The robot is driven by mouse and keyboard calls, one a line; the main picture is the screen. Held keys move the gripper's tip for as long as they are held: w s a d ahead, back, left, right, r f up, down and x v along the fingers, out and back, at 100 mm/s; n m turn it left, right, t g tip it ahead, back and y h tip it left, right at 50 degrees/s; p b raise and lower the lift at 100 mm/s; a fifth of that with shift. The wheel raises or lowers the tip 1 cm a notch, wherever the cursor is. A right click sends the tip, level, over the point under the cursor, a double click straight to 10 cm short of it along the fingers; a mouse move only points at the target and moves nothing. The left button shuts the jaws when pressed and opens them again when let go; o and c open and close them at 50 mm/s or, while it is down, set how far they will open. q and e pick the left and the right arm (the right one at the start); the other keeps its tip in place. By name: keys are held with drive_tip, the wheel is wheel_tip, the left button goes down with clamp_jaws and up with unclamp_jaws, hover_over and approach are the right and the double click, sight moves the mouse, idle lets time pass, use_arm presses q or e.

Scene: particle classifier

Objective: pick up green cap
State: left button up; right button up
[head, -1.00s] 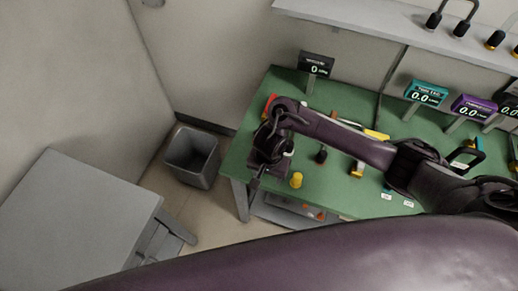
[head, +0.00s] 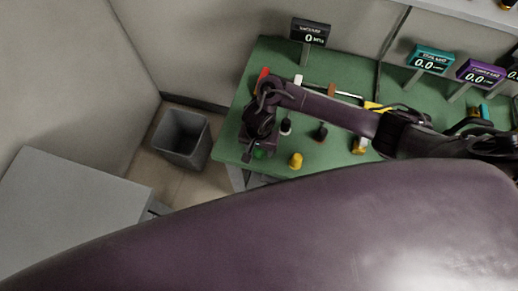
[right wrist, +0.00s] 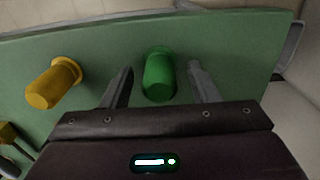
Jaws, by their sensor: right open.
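The green cap (right wrist: 158,76) stands on the green table (right wrist: 110,33) and shows clearly in the right wrist view. My right gripper (right wrist: 160,70) is open, with one finger on each side of the cap. There is a gap between the cap and each finger, so it is not gripped. In the head view, a small part of the green cap (head: 258,154) shows at the right gripper (head: 259,156), near the table's front left corner; the rest is hidden by the gripper. My left gripper is not in view.
A yellow cap (head: 296,161) stands to the right of the gripper; it also shows in the right wrist view (right wrist: 52,84). Dark-topped bottles (head: 320,132) stand behind it. A grey bin (head: 182,138) is on the floor left of the table. A display (head: 310,33) stands at the back.

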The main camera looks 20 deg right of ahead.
drive_tip(key=c, duration=1)
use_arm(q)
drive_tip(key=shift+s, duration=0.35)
use_arm(e)
drive_tip(key=shift+c, duration=0.2)
drive_tip(key=shift+r, duration=0.15)
drive_tip(key=shift+r, duration=0.35)
wheel_tip(320, 180, up, 8)
drive_tip(key=p, duration=0.4)
drive_tip(key=shift+p, duration=0.4)
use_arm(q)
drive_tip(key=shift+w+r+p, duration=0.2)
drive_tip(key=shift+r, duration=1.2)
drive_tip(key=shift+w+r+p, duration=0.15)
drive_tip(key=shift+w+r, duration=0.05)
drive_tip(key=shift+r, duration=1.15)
use_arm(e)
drive_tip(key=shift+r, duration=0.5)
